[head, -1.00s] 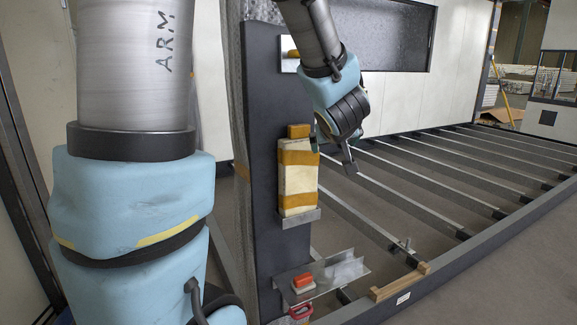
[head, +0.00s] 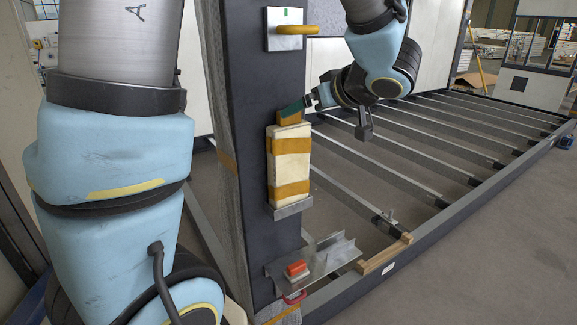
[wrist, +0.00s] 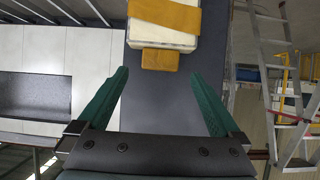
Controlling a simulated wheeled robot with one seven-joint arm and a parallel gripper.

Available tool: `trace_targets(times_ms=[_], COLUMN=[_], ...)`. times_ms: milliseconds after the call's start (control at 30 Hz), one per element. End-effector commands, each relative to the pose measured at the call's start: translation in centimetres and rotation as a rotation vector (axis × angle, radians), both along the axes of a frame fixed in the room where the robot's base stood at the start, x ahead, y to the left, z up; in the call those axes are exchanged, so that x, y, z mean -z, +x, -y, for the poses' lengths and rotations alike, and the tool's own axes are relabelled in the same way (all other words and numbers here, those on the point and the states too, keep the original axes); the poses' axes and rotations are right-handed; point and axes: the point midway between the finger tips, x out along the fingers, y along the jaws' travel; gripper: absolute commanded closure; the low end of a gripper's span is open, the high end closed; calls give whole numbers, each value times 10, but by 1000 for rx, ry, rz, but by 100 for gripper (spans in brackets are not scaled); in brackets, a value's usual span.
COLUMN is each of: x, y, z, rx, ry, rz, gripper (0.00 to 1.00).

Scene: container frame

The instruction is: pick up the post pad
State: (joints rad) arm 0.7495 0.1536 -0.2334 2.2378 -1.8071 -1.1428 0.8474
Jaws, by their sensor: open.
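The post pad (head: 290,158) is a cream block with two orange straps and an orange tab (head: 288,117) on top. It stands upright against the dark post (head: 240,90), on a small metal ledge (head: 292,209). My gripper (head: 292,108) is at the tab's height, with a green finger overlapping it in the head view. In the wrist view my gripper (wrist: 160,74) is open and empty. The tab (wrist: 160,59) lies ahead between the fingertips, and the pad (wrist: 165,22) is beyond it, cut off by the top edge. I cannot tell whether a finger touches the tab.
A metal plate with a yellow handle (head: 297,29) is on the post above the pad. A metal shelf (head: 335,256) with a red-orange block (head: 297,269) sits below. Floor joists (head: 410,180) run along the right. A ladder (wrist: 285,75) shows in the wrist view.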

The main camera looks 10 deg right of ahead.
Motion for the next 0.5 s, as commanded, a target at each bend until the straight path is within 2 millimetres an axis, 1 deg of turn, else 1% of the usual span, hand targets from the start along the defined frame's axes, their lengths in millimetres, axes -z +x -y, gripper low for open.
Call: trace_targets(times_ms=[133, 333, 500], x=[3, 15, 21], y=[10, 35, 45], z=[-6, -18, -22], rx=[-3, -3, -1], ry=[1, 2, 0], rz=[-2, -2, -1], gripper=[0, 0, 0])
